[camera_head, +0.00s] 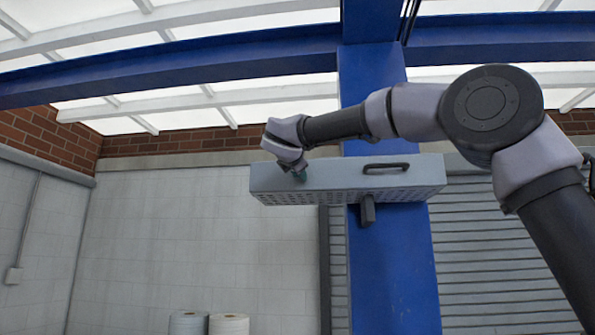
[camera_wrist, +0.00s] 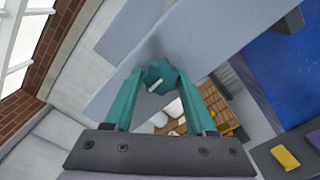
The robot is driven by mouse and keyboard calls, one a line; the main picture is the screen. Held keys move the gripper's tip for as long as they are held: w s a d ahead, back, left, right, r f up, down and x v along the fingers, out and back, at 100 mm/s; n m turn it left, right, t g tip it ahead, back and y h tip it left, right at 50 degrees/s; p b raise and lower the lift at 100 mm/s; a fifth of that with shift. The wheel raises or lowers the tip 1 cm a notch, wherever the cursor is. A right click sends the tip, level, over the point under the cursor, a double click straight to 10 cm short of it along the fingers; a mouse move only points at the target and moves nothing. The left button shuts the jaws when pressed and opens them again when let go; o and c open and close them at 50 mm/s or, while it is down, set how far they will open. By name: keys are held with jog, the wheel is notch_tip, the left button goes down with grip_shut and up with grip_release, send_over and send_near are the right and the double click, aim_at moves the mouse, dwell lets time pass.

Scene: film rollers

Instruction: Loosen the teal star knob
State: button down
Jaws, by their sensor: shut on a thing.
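The teal star knob (camera_wrist: 161,76) sits on the grey face of a box, with a short pale mark across it. The wrist view shows it between the two teal fingers of my gripper (camera_wrist: 160,82), one on each side. My gripper (camera_head: 297,172) is shut on the knob. In the head view the knob is mostly hidden behind my gripper at the left end of the box, and only a small bit of teal shows there. The grey box (camera_head: 335,185) has a perforated underside and is mounted on a blue column (camera_head: 393,275).
A dark handle (camera_head: 386,167) is on the box's front, right of my gripper. A dark bracket (camera_head: 368,212) hangs below it. Two rolls (camera_head: 229,324) stand low down. The wrist view shows brown stacked goods (camera_wrist: 222,108) and a yellow item (camera_wrist: 285,157) below. Left of the box is open.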

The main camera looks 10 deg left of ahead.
dwell(0.3)
jog(key=shift+c, duration=1.1)
grip_release()
jog(key=shift+s, duration=0.1)
jog(key=s, duration=1)
jog(key=shift+s, duration=0.35)
